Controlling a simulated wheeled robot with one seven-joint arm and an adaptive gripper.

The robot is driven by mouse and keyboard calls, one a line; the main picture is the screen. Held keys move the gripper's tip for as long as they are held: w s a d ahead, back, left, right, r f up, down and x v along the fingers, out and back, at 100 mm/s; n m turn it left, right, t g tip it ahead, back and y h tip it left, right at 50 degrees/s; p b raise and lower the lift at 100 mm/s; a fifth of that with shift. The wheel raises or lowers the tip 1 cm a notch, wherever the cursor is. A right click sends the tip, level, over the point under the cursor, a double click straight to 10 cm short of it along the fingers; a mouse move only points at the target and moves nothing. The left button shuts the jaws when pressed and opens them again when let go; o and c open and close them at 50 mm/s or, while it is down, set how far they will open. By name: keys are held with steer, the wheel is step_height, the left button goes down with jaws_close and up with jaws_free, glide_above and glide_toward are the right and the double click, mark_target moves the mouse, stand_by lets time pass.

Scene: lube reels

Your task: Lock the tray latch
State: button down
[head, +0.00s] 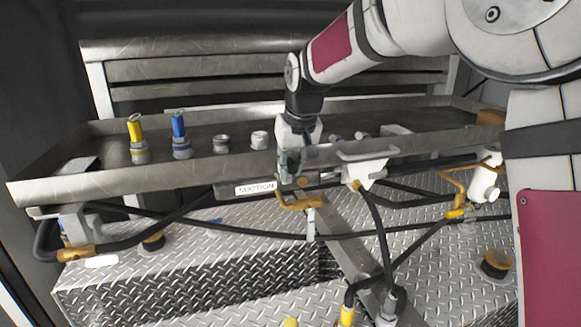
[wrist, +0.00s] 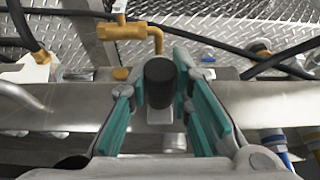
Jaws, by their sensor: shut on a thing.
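The long grey metal tray (head: 90,168) spans the head view, and its edge (wrist: 240,98) crosses the wrist view. My gripper (head: 292,165) reaches down at the tray's front wall, near its middle. In the wrist view, the teal finger pads of my gripper (wrist: 160,90) are on both sides of a black latch knob (wrist: 160,84) and shut on it. A pale metal piece shows just below the knob. In the head view my gripper hides the knob. Whether the latch is locked cannot be told.
A yellow-topped fitting (head: 136,135) and a blue-topped fitting (head: 179,135) stand in the tray at left. A brass valve (head: 298,201) sits below my gripper, beside the SUCTION label (head: 256,188). A white bracket (head: 368,170) is close on the right. Black hoses (head: 379,230) cross the diamond-plate deck (head: 240,235).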

steer(key=c, duration=1.4)
jaws_free()
steer(key=shift+d+f, duration=0.1)
steer(key=shift+d, duration=0.05)
steer(key=v, duration=1.2)
steer(key=s+d+f+m, duration=0.1)
steer(key=s+d, duration=0.4)
steer(key=s, duration=0.5)
steer(key=s+d+f+m+h, duration=0.1)
steer(key=s+d+f, duration=0.3)
steer(key=s, duration=0.6)
steer(key=s+d+f+m+t, duration=0.1)
steer(key=s+d+f, duration=0.2)
steer(key=s+d, duration=0.4)
steer(key=shift+s+f, duration=0.15)
steer(key=shift+s, duration=1.6)
